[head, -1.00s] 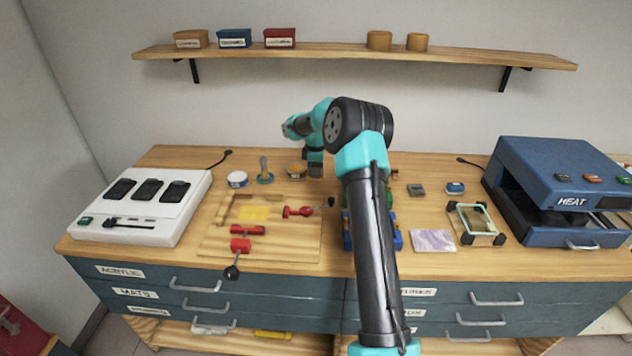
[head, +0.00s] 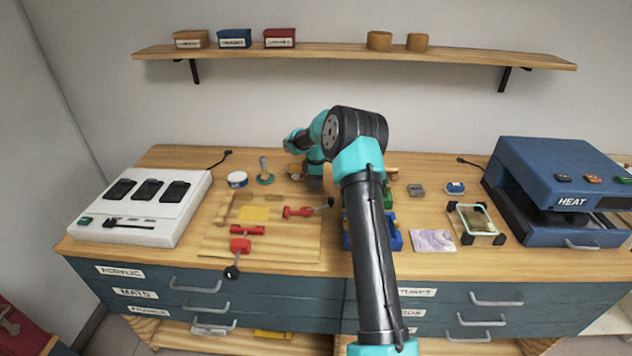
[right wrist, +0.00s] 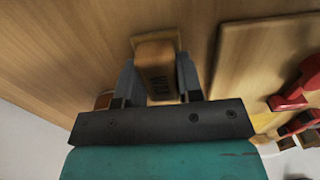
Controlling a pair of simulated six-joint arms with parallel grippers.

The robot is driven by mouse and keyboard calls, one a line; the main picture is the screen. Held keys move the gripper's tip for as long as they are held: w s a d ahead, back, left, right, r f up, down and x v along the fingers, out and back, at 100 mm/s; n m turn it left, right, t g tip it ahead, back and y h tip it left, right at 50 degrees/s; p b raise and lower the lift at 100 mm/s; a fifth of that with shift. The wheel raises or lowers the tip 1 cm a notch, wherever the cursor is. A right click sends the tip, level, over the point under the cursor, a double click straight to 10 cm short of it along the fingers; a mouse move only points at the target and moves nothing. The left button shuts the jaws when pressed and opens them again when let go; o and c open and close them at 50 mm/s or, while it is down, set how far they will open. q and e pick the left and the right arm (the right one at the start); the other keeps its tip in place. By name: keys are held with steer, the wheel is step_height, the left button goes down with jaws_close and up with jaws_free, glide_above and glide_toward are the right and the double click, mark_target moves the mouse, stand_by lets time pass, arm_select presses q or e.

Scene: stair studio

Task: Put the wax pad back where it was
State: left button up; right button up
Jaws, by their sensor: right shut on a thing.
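The wax pad (right wrist: 156,72) looks like a tan block with dark lettering and a wider, paler square end, seen in the right wrist view. My right gripper (right wrist: 155,78) is shut on it, one finger on each side. The pad's wide end points toward the wooden bench top; I cannot tell whether it touches. In the head view my right gripper (head: 313,180) is low at the back middle of the bench, partly hidden by my own arm, and the pad cannot be made out there. My left gripper is not in view.
A small brown round item (head: 295,173) stands close left of the gripper. A wooden board with red clamps (head: 262,250) lies in front. A blue heat press (head: 560,190) fills the right.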

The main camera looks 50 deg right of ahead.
steer(key=o, duration=0.8)
steer(key=shift+r, duration=0.15)
step_height(320, 180, up, 12)
steer(key=shift+r, duration=0.1)
stand_by(0.4)
